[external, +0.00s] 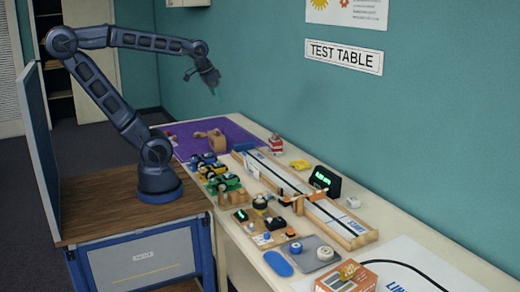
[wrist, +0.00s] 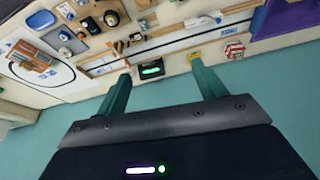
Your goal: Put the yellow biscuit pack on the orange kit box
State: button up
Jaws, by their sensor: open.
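The yellow biscuit pack (external: 300,164) lies flat on the table near the wall, beside the long wooden track. It also shows in the wrist view as a small yellow patch (wrist: 194,56), partly hidden behind a finger. The orange kit box (external: 337,281) stands at the table's near end, cut off by the picture's lower edge; in the wrist view the orange box (wrist: 33,54) is at the far left. A small yellowish item sits on the box. My gripper (external: 215,91) is open and empty, high above the table's far end; its green fingers (wrist: 160,74) show in the wrist view.
A digital timer (external: 325,180) and a red-white box (external: 275,144) stand near the pack. The long track (external: 300,195) runs between the pack and several toy cars. A grey tray (external: 313,254) with round items lies near the kit box. The wall borders the table.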

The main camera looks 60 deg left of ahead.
jog(key=shift+n, duration=0.5)
jog(key=s, duration=0.1)
jog(key=s+a+f, duration=0.1)
jog(key=s+a, duration=0.1)
jog(key=shift+s+f, duration=0.2)
jog(key=shift+f, duration=0.15)
